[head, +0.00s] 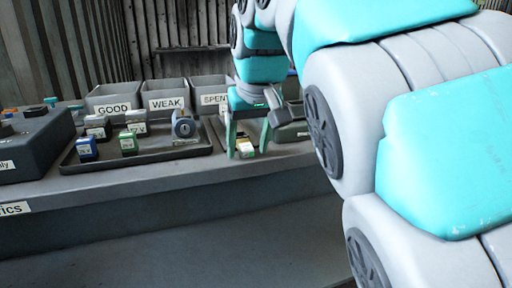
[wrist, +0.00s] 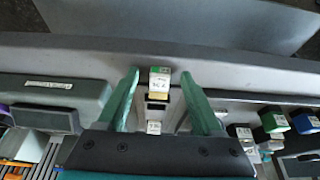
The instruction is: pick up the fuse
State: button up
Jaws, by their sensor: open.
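A small block-shaped fuse (head: 245,148) with a pale label and a yellowish part sits near the front of the bench, right of the dark tray. In the wrist view the fuse (wrist: 159,84) shows a green and white labelled face. My gripper (head: 248,152) is pointed down with its green fingers open, one on either side of the fuse. In the wrist view my gripper (wrist: 160,74) has a visible gap between each finger and the fuse. Its lower part is partly hidden by the fingers in the head view.
Bins labelled GOOD (head: 113,108), WEAK (head: 167,103) and SPENT (head: 212,99) stand behind. A dark box (head: 35,150) is at left.

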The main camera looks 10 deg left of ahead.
grip_shut()
dwell(0.5)
jog(key=shift+r, duration=0.15)
